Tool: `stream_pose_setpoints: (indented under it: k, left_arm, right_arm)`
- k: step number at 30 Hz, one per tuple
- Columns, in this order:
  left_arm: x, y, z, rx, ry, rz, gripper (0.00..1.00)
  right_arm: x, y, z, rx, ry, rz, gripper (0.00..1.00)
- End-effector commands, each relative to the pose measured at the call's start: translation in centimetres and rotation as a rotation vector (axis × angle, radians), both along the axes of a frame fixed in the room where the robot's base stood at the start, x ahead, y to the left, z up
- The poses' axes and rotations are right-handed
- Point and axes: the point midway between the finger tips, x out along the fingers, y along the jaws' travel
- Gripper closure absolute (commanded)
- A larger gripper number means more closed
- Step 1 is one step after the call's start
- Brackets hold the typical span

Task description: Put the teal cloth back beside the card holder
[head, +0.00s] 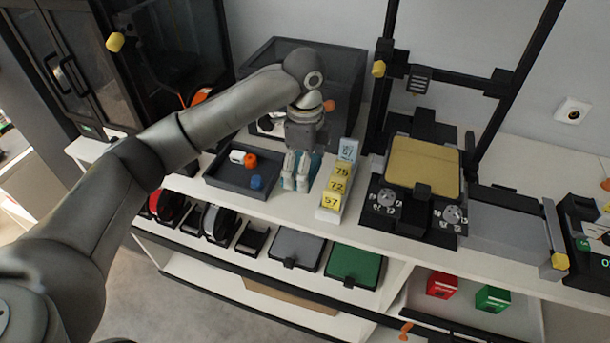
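The teal cloth (315,167) shows in the head view behind and around my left gripper's fingers, just left of the card holder. The fingers hide much of it. The card holder (330,213) is a white upright rack with yellow cards numbered 75, 72 and 57 and a pale blue card at its back. My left gripper (295,187) points down over the cloth, its two pale fingers a small way apart. I cannot tell whether they pinch the cloth or whether it rests on the bench. My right gripper is out of view.
A dark tray (225,182) with orange, white and blue parts sits left of the gripper. A 3D printer with a tan bed (423,167) stands right of the card holder. A dark clear-walled box (345,70) is behind. Spools and grey and green cases line the shelf below.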

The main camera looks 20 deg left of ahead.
Motion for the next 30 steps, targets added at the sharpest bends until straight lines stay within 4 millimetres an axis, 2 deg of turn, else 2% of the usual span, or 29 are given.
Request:
stream_pose_setpoints:
  k: [3, 9, 16, 22, 30]
  left_arm:
    - [1.7, 0.6, -2.5, 0.001, 0.006, 0.004, 0.37]
    - [3.4, 1.1, -4.6, 0.001, 0.004, 0.001, 0.37]
    - [4.2, 1.3, -5.6, 0.001, 0.004, 0.001, 0.37]
    - [4.2, 1.3, -8.4, 0.001, 0.004, 0.000, 0.37]
    - [4.2, 1.3, -8.7, 0.000, 0.001, 0.000, 0.37]
  right_arm:
    - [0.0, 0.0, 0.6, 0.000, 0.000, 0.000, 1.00]
    - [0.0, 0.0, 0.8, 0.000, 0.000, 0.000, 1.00]
    - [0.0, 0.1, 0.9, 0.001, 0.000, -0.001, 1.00]
    - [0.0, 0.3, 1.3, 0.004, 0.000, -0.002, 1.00]
    - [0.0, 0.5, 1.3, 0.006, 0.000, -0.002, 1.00]
